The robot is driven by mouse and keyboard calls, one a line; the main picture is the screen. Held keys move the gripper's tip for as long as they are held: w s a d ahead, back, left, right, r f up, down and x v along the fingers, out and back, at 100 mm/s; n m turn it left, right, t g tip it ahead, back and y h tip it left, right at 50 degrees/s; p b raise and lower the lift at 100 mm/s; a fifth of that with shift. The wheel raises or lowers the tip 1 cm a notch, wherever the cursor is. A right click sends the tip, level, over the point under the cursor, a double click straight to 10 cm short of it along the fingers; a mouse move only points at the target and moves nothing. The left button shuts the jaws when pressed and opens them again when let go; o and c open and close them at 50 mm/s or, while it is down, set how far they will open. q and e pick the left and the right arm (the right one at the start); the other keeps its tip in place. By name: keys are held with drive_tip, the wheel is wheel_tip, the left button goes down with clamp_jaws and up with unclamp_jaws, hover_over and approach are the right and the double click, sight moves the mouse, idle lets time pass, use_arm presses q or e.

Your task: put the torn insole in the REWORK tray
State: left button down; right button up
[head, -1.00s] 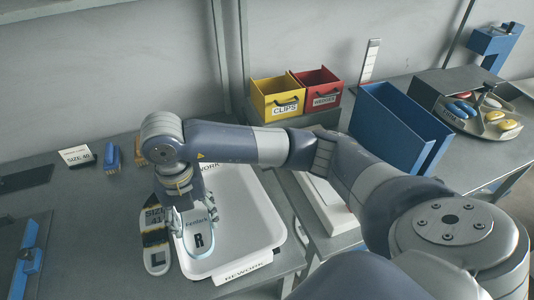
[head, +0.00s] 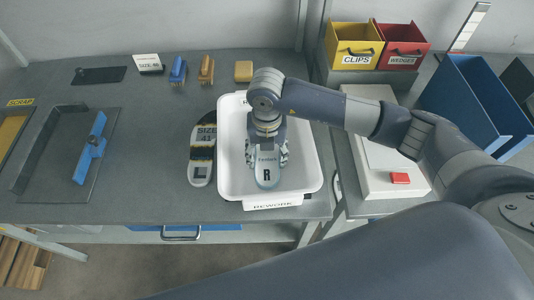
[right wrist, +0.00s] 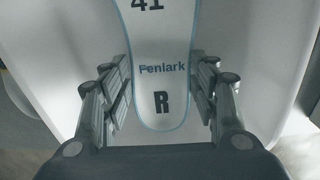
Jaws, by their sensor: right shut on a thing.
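My right gripper (head: 268,152) is shut on a pale insole with a blue edge (head: 266,175), marked R and Fenlark. In the right wrist view the fingers (right wrist: 160,80) press on both sides of this insole (right wrist: 161,40), which also reads 41. No tear shows on its visible part; its far end is cut off. The insole is over the middle of the white REWORK tray (head: 230,183); whether it touches the tray floor I cannot tell. My left gripper is not in view.
A blue-handled fixture (head: 92,147) stands left. A white box with a red button (head: 380,150) is right.

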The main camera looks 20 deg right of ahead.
drive_tip(key=shift+f, duration=0.35)
drive_tip(key=o, duration=1)
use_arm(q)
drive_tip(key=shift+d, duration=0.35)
use_arm(e)
drive_tip(key=shift+r, duration=0.3)
use_arm(q)
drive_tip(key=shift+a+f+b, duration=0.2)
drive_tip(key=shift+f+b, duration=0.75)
drive_tip(key=shift+b, duration=0.15)
use_arm(e)
wheel_tip(320, 180, up, 12)
drive_tip(key=shift+f, duration=0.15)
